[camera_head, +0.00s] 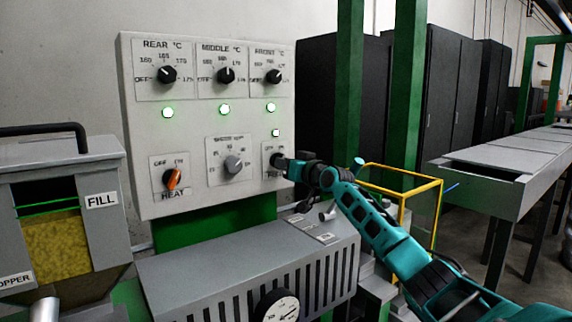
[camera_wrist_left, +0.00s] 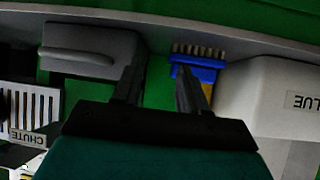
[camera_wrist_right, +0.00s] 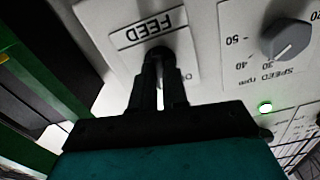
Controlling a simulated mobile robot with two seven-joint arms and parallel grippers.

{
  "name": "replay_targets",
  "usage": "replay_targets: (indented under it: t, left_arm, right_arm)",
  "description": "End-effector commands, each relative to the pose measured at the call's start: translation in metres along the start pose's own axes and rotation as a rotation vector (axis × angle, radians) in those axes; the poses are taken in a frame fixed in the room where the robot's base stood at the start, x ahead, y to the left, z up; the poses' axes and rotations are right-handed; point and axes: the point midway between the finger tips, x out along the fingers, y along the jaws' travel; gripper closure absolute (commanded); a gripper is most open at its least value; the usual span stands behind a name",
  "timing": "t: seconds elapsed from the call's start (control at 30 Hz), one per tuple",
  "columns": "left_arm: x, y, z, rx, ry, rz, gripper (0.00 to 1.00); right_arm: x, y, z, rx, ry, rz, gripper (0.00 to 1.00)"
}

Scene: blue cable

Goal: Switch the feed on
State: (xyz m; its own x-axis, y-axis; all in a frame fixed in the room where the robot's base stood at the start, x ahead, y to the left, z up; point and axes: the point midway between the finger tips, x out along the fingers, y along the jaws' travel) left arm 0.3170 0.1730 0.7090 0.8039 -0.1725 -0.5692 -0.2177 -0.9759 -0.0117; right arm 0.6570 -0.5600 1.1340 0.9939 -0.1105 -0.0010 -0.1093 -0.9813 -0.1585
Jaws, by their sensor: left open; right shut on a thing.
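The grey control panel (camera_head: 205,120) faces me. Its FEED switch is mostly covered by my right gripper (camera_head: 283,164) in the head view. In the right wrist view the FEED label (camera_wrist_right: 149,28) appears upside down, and my right gripper (camera_wrist_right: 158,58) is shut on the dark feed knob (camera_wrist_right: 157,52). The gripper hides which way the knob points. A small green lamp (camera_head: 276,132) above the FEED plate is lit. My left gripper (camera_wrist_left: 158,68) is open and empty, away from the panel; it is out of the head view.
The orange HEAT knob (camera_head: 172,179) and the grey speed knob (camera_head: 233,165) are left of FEED. A hopper (camera_head: 110,245) with yellow pellets stands at left. A slotted housing (camera_head: 190,285) with a gauge (camera_head: 278,306) lies below. A blue brush (camera_wrist_left: 205,57) is near my left gripper.

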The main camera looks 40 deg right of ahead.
Motion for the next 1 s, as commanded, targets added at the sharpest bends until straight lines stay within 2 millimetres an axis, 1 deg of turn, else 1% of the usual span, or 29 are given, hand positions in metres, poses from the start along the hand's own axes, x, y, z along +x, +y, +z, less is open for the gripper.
replay_targets:
  t: [0.03,0.13,0.17,0.4,0.43,0.67,0.77,0.87,1.0]
  left_arm:
    - [0.000,0.000,0.000,0.000,-0.001,0.000,0.57]
    - [0.000,0.000,0.000,0.000,-0.001,0.000,0.57]
    - [0.000,0.000,0.000,0.000,-0.001,0.000,0.57]
    - [-0.001,0.000,-0.003,0.000,0.004,0.000,0.57]
    - [-0.001,0.000,-0.003,0.000,0.005,0.000,0.57]
    - [-0.001,0.000,-0.004,0.000,0.008,0.001,0.57]
    - [-0.001,0.000,-0.004,0.000,0.007,0.001,0.57]
    - [-0.002,0.000,-0.005,0.000,0.007,0.001,0.57]
    - [-0.002,0.000,-0.005,0.001,0.006,0.001,0.57]
  right_arm:
    - [0.000,0.000,-0.003,0.000,0.007,0.001,1.00]
    - [0.000,0.000,-0.003,0.000,0.007,0.001,1.00]
    - [0.000,0.000,-0.003,-0.001,0.007,0.001,0.85]
    - [0.000,0.000,-0.002,-0.002,0.004,0.000,0.62]
    - [0.000,0.000,-0.002,-0.002,0.004,0.000,0.61]
    - [0.000,0.000,-0.001,-0.002,0.002,0.000,0.61]
    - [-0.003,0.001,-0.001,-0.002,0.002,0.001,0.61]
    - [-0.011,0.002,0.000,-0.004,0.001,0.002,0.61]
    - [-0.027,0.000,0.000,-0.009,0.000,0.000,0.61]
